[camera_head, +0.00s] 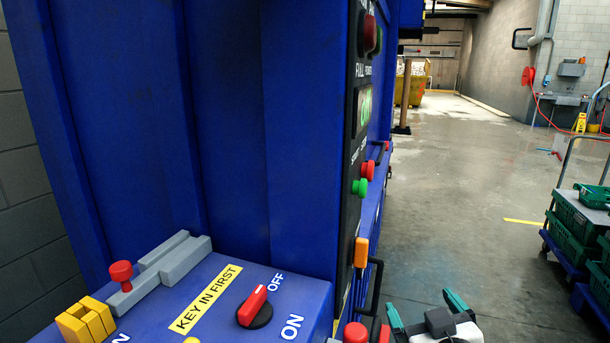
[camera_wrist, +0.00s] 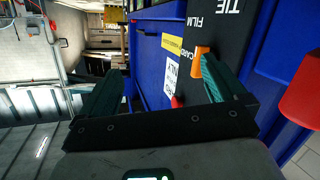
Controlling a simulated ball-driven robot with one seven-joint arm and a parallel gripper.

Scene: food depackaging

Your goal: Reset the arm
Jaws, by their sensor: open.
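My gripper (camera_head: 428,309) shows at the bottom of the head view, with its two teal fingers spread apart and nothing between them. It is just right of the side of the blue machine (camera_head: 230,120). In the wrist view my gripper (camera_wrist: 158,92) is also open and empty, and the blue machine's side fills the middle and right. The orange switch (camera_wrist: 201,62) on the black panel shows beside the right finger. In the head view this orange switch (camera_head: 361,252) is up and left of my gripper. Most of my arm is out of view.
The machine's top has a red-and-black rotary switch (camera_head: 255,307), a yellow block (camera_head: 86,321) and a grey bracket with a red knob (camera_head: 121,274). A black handle (camera_head: 374,287) juts from its side. Green crates (camera_head: 577,218) on a trolley stand at right. The floor between is clear.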

